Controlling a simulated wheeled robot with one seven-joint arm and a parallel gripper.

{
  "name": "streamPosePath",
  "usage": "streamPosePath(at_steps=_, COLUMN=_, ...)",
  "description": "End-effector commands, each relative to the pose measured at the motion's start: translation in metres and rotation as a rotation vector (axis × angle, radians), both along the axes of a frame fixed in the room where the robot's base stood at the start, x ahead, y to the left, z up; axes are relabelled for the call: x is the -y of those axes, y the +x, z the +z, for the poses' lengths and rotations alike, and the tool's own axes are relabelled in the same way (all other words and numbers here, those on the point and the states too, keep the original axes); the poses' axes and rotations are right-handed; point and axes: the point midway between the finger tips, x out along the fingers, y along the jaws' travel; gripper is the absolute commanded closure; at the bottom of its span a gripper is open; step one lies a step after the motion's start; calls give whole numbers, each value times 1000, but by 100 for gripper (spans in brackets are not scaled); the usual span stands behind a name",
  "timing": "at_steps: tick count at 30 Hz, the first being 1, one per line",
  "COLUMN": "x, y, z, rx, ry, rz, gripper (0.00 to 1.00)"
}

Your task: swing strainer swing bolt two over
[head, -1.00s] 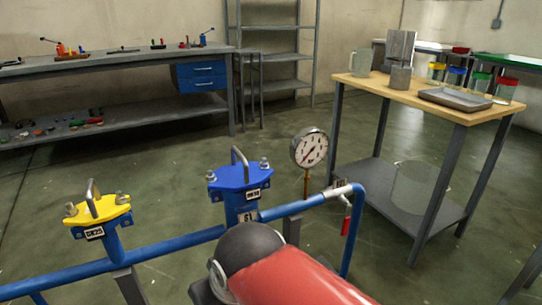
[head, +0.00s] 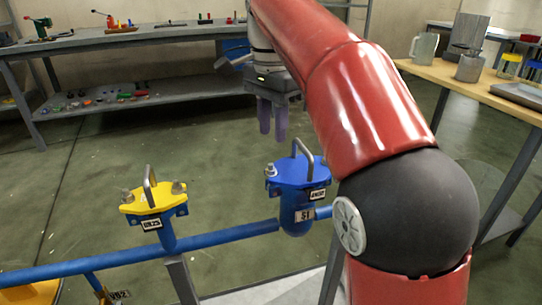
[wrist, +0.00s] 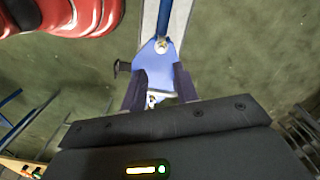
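The blue strainer (head: 297,205) stands on the blue pipe, with a blue lid, an upright grey handle (head: 300,150) and a tag reading 51. A swing bolt nut (head: 271,170) shows at the lid's left; my red arm hides part of the right side. My gripper (head: 272,118) points down above the lid and looks empty. In the wrist view, the fingers of my gripper (wrist: 160,88) are apart, with the blue lid (wrist: 158,58) beneath and between them. A bolt nut (wrist: 162,44) shows beyond the fingertips; I cannot tell which bolt it is.
A yellow-lidded strainer (head: 155,200) stands to the left on the same pipe (head: 235,234). A long workbench (head: 120,40) with tools is behind. A wooden-topped table (head: 480,85) with jugs and a tray stands at the right. Open floor lies between.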

Motion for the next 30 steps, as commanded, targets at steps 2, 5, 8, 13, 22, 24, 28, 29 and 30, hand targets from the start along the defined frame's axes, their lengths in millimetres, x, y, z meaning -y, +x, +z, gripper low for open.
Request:
streamPosePath(at_steps=2, x=-5, y=1, z=-2, rx=-6, ry=-7, rz=-13, gripper=70)
streamPosePath(at_steps=5, x=-5, y=1, z=-13, rx=-9, ry=-8, rz=-17, gripper=70)
streamPosePath(at_steps=8, x=-4, y=0, z=-30, rx=-9, ry=-8, rz=-17, gripper=70)
streamPosePath(at_steps=13, x=-4, y=0, z=-57, rx=-8, ry=-8, rz=-16, gripper=70)
streamPosePath(at_steps=22, x=-3, y=0, z=-77, rx=-5, ry=-7, rz=-16, gripper=70)
streamPosePath(at_steps=24, x=-3, y=0, z=-77, rx=-5, ry=-7, rz=-16, gripper=70)
streamPosePath(at_steps=28, x=-3, y=0, z=-77, rx=-5, ry=-7, rz=-16, gripper=70)
streamPosePath(at_steps=29, x=-3, y=0, z=-77, rx=-5, ry=-7, rz=-16, gripper=72)
streamPosePath(at_steps=30, x=-3, y=0, z=-77, rx=-5, ry=-7, rz=-16, gripper=78)
